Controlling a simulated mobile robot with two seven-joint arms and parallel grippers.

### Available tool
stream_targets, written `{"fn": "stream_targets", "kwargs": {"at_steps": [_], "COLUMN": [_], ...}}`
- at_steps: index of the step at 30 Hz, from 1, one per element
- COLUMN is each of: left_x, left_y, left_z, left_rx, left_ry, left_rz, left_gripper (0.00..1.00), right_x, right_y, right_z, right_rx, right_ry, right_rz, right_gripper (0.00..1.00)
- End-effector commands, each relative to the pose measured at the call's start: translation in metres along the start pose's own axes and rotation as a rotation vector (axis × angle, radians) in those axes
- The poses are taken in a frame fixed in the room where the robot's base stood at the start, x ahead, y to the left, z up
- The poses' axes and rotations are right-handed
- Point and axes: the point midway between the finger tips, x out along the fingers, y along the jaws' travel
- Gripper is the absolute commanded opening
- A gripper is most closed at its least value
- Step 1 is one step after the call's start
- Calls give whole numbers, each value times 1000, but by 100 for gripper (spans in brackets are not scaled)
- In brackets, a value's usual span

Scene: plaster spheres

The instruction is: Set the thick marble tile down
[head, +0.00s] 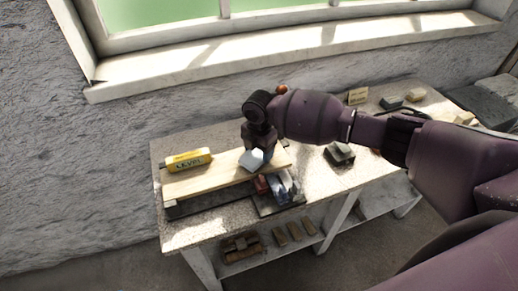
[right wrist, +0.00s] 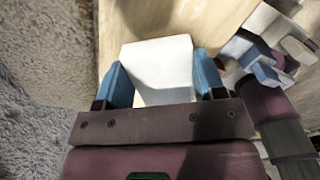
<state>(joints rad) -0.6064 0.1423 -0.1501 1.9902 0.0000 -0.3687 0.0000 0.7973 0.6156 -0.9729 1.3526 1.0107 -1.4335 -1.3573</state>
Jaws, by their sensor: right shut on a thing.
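The thick marble tile, a pale white block, shows in the head view (head: 251,160) over the wooden board (head: 205,180). It also shows in the right wrist view (right wrist: 158,66) between two blue fingertips. My right gripper (head: 262,152) is shut on the tile; in the wrist view the fingers (right wrist: 158,82) press its two sides. The tile is at or just above the board; I cannot tell whether it touches. My left gripper is not in view.
A yellow level (head: 187,160) lies at the board's left. A clamp-like tool with red and blue-grey parts (head: 281,187) is at the board's front right. A dark block (head: 339,153) sits further right. The bench (head: 200,234) has a lower shelf with several blocks.

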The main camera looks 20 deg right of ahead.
Motion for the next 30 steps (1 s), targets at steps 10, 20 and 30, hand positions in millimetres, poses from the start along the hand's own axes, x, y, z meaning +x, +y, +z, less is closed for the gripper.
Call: {"fn": "stream_targets", "kwargs": {"at_steps": [10,20,30], "left_x": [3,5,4], "left_y": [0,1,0], "left_z": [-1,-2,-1], "left_rx": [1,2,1], "left_ry": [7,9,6], "left_rz": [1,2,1], "left_gripper": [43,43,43], "right_x": [6,8,8], "right_y": [0,0,0], "right_z": [0,0,0], "right_rx": [0,0,0], "right_ry": [0,0,0], "right_rz": [1,0,-1], "right_gripper": [31,88,93]}}
